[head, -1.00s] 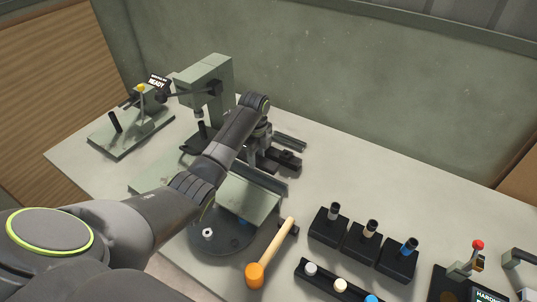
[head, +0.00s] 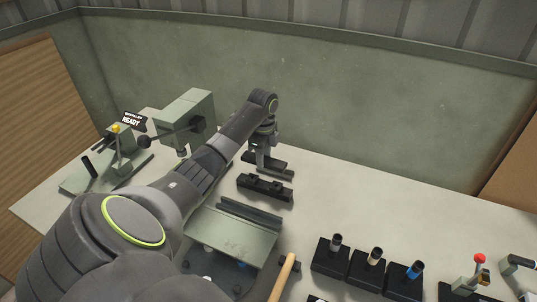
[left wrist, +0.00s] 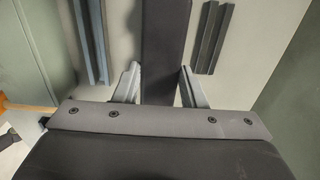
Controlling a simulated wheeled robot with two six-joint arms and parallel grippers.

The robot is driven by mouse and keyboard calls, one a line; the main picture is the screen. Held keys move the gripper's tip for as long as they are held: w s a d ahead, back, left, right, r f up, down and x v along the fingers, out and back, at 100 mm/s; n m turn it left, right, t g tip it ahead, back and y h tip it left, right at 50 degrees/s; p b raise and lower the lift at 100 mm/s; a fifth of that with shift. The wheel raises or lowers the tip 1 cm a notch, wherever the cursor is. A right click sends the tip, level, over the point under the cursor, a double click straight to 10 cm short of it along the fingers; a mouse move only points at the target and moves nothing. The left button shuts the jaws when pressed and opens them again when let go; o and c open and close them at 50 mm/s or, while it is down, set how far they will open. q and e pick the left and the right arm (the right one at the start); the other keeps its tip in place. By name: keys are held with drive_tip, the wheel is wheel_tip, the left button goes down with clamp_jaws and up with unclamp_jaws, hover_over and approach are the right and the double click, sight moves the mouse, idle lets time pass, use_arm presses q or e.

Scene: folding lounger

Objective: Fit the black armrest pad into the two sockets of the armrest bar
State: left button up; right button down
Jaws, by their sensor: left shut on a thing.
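My left gripper (head: 262,164) is shut on the black armrest pad (head: 281,171), above the bench in the head view. In the left wrist view the pad (left wrist: 163,45) is a long dark bar between the two grey fingers (left wrist: 160,88); its near end is hidden by the gripper body. A long grey rail (head: 250,213), apparently the armrest bar, lies along the pale green fixture plate (head: 232,235) in front. It seems to be the left rail (left wrist: 93,42) in the wrist view. Its sockets cannot be made out. My right gripper is not in view.
A black block (head: 265,188) with two raised parts stands just in front of the pad. A green press (head: 188,113) is left of my forearm. Three black holders (head: 366,268) and a hammer handle (head: 284,277) are at front right. A green wall (head: 370,110) closes the back.

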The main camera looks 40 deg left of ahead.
use_arm(q)
drive_tip(key=shift+r+p, duration=0.1)
drive_tip(key=shift+p, duration=0.3)
wheel_tip(320, 180, down, 2)
drive_tip(key=shift+b, duration=0.4)
wheel_tip(320, 180, down, 3)
drive_tip(key=shift+r+b, duration=0.2)
drive_tip(key=shift+b, duration=0.4)
drive_tip(key=shift+f+b, duration=0.3)
drive_tip(key=shift+f, duration=0.4)
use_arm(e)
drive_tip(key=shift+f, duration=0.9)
use_arm(q)
drive_tip(key=shift+f, duration=0.25)
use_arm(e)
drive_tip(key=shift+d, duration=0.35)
use_arm(q)
drive_tip(key=shift+f, duration=0.9)
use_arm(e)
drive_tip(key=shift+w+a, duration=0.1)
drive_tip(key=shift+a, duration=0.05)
